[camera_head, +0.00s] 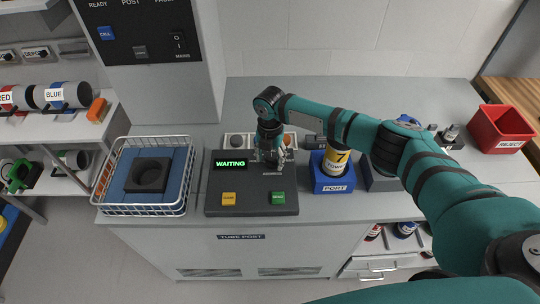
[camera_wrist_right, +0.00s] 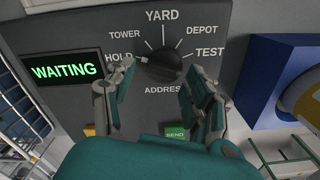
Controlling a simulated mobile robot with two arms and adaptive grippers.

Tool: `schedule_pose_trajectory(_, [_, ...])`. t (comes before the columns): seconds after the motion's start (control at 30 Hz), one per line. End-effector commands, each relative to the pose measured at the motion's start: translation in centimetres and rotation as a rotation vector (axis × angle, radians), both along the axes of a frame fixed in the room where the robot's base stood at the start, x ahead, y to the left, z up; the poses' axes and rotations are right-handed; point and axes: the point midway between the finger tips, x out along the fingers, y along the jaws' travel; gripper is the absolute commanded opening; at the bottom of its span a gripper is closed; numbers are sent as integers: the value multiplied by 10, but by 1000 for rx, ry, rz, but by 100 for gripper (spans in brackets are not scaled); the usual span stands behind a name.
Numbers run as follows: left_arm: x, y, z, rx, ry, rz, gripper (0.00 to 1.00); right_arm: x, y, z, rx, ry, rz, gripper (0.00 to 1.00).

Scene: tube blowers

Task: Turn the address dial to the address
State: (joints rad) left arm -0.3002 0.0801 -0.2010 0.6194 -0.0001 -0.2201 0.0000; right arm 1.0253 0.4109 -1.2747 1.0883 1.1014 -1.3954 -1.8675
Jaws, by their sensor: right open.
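The address dial (camera_wrist_right: 165,66) is a black round knob on the dark grey console (camera_head: 226,202). In the right wrist view its labels run HOLD, TOWER, YARD, DEPOT, TEST, with ADDRESS below. A light mark shows at its left, towards HOLD; I cannot tell whether it is the pointer or the HOLD tick. My right gripper (camera_wrist_right: 160,82) is open, with one finger at each side of the dial; contact is unclear. In the head view the right gripper (camera_head: 271,157) hides the dial. The screen (camera_head: 230,164) reads WAITING. My left gripper is out of view.
A yellow-and-white tube (camera_head: 336,161), marked 7 and partly readable as TOWER, stands in the blue port (camera_head: 333,187) right of the console. A wire basket (camera_head: 142,209) is at left. Yellow (camera_head: 229,198) and green SEND (camera_head: 277,198) buttons lie below the dial. A red REJECT bin (camera_head: 503,128) stands far right.

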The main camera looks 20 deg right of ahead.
Motion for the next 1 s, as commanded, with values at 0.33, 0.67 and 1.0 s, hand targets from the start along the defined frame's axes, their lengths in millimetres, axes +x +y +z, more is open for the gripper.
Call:
schedule_pose_trajectory(0.33, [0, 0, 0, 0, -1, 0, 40, 0, 0, -1, 0, 0, 0, 45])
schedule_pose_trajectory(0.67, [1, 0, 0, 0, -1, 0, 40, 0, 0, -1, 0, 0, 0, 2])
schedule_pose_trajectory(1.0, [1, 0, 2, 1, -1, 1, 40, 1, 1, 0, 2, 0, -56, 0])
